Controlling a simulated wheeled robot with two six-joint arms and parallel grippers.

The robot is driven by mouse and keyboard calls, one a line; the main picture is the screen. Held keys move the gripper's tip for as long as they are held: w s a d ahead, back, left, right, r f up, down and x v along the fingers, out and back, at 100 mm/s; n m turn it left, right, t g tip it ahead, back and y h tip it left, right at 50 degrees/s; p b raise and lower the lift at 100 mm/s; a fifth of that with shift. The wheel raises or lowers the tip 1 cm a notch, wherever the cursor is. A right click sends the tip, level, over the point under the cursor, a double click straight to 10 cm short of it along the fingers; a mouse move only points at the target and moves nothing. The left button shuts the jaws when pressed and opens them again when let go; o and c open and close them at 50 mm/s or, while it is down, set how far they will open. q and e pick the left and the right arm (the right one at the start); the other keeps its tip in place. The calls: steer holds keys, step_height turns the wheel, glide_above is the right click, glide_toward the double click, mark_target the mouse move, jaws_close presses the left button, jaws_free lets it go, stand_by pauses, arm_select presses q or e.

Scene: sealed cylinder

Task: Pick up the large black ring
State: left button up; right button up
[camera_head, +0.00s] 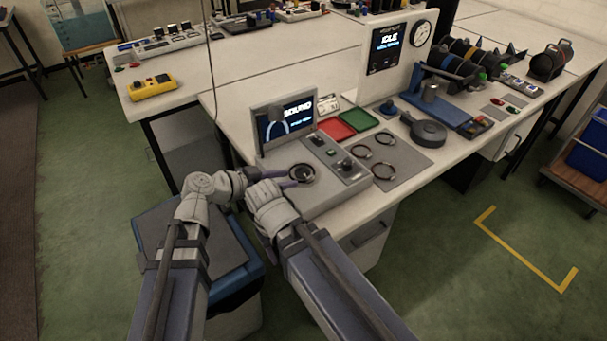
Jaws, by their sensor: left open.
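Three thin dark rings lie flat on a grey mat (408,157) on the bench, right of the control console. The near ring (375,174) looks slightly the largest, but their sizes are close. Another ring (353,154) lies at the left and one (385,131) at the back. My left gripper (289,179) is open and empty, its purple-grey fingers at the console's left part, near a round dark socket (302,173). It is left of the rings and apart from them. My right arm shows at the lower middle; its jaws cannot be made out.
Red (336,129) and green (360,119) trays lie behind the mat. A dark round pan-like object (428,131) and a blue fixture (437,108) stand right of it.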

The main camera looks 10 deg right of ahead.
mark_target(308, 178)
arm_select(q)
steer(key=shift+b+x, duration=1.6)
steer(key=shift+x, duration=2.4)
steer(key=shift+s, duration=0.15)
steer(key=shift+c, duration=0.4)
jaws_close()
